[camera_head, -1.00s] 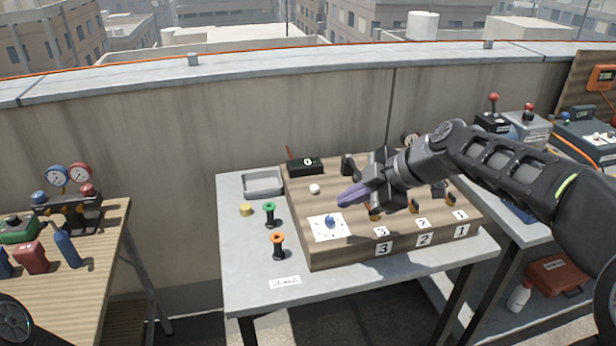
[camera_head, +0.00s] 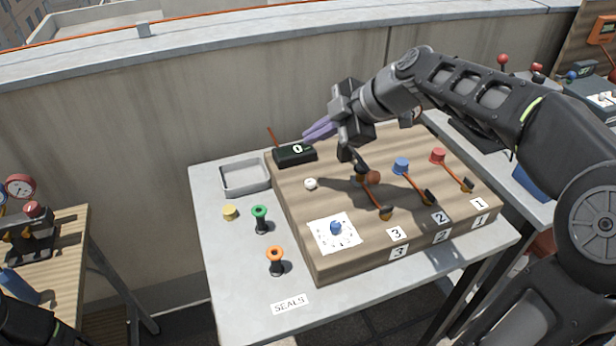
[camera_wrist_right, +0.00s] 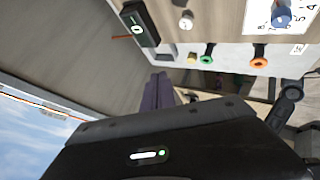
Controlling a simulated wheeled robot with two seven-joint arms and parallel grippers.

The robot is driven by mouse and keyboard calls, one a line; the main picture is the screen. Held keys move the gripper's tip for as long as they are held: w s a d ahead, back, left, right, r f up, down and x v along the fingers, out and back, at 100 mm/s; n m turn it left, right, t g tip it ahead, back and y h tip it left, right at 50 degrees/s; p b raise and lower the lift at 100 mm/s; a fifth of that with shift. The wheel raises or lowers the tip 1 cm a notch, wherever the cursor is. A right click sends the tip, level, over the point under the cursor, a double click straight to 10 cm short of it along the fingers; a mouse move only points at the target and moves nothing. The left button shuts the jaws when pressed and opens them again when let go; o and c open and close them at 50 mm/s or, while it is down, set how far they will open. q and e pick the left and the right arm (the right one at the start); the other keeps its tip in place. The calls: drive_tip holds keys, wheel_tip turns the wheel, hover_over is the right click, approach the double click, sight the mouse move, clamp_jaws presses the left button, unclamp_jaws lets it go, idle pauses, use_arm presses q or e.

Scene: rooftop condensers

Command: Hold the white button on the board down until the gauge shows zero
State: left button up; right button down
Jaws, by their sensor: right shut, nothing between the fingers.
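The white button (camera_head: 311,184) stands on the wooden board (camera_head: 300,225), left of its middle; it also shows in the right wrist view (camera_wrist_right: 186,20). The gauge, a black box with a lit display (camera_head: 295,152), sits at the board's back left corner and reads 0. In the right wrist view the box (camera_wrist_right: 139,22) is at the top left. My right gripper (camera_head: 306,133) is shut and empty, its purple fingers pointing left. It appears above the board's back edge, close to the gauge in the picture and apart from the button. My left gripper is not in view.
Red (camera_head: 438,155) and blue (camera_head: 401,166) knobs and several levers stand on the board's right. A dial card (camera_head: 322,240) lies at its front left. A grey tray (camera_head: 245,178), a yellow piece (camera_head: 230,212), and green (camera_head: 260,215) and orange (camera_head: 275,258) spools sit left of it.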

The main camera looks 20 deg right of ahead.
drive_tip(key=shift+w+f, duration=0.1)
drive_tip(key=shift+f, duration=0.1)
drive_tip(key=b, duration=0.4)
hover_over(314, 183)
wheel_tip(314, 183, down, 8)
drive_tip(key=shift+r, duration=0.2)
drive_tip(key=shift+f+b, duration=0.5)
drive_tip(key=shift+b, duration=0.15)
idle(1.3)
drive_tip(key=shift+f+b, duration=0.35)
drive_tip(key=shift+b, duration=0.55)
drive_tip(key=shift+f+b, duration=0.55)
drive_tip(key=shift+b, duration=0.25)
idle(3.1)
